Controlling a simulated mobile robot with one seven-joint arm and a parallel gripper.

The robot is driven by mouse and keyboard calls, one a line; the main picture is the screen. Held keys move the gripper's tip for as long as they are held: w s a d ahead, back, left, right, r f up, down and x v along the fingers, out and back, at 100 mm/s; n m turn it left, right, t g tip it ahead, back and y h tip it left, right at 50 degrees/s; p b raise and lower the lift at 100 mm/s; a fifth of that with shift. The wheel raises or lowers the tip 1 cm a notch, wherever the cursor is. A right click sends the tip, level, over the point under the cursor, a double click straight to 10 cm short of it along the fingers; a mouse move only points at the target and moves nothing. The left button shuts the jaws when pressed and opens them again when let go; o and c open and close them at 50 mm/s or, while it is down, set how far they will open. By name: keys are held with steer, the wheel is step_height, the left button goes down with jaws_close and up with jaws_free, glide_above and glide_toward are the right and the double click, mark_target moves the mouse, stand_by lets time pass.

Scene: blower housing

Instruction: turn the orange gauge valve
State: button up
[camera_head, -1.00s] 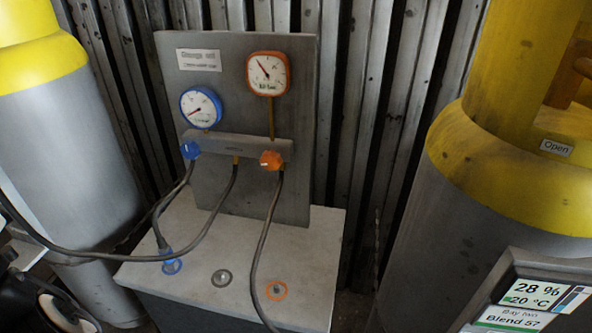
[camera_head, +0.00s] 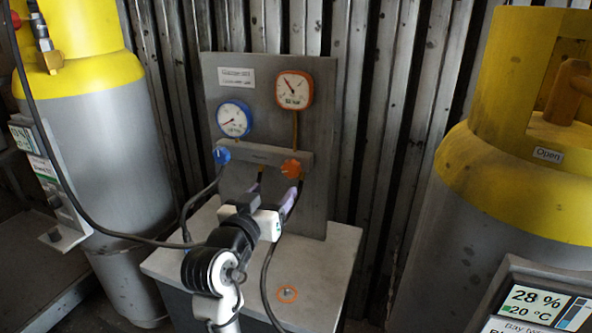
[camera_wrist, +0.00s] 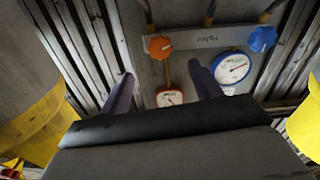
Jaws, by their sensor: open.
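The orange gauge valve (camera_head: 291,168) is a small knob on the right of the grey manifold bar, below the orange-rimmed gauge (camera_head: 294,90). In the wrist view, which is upside down, the orange valve (camera_wrist: 158,46) lies beyond the fingertips, sideways between them, apart from both. My gripper (camera_head: 279,186) is open and empty, just below and in front of the valve in the head view. Its two dark purple fingers also show in the wrist view (camera_wrist: 160,80). The blue valve (camera_head: 222,155) sits left on the bar under the blue gauge (camera_head: 234,119).
Dark hoses hang from the manifold, one close to my gripper. A pale-topped stand (camera_head: 325,265) carries the back panel (camera_head: 265,75). Yellow-topped grey cylinders stand left (camera_head: 105,150) and right (camera_head: 470,235). A display (camera_head: 540,305) is at lower right.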

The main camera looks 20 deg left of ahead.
mark_target(290, 171)
steer(key=w+p, duration=0.1)
steer(key=w, duration=0.4)
steer(key=w+p, duration=0.1)
steer(key=w, duration=0.5)
steer(key=shift+d, duration=0.2)
steer(key=c, duration=1)
steer(key=shift+o, duration=0.2)
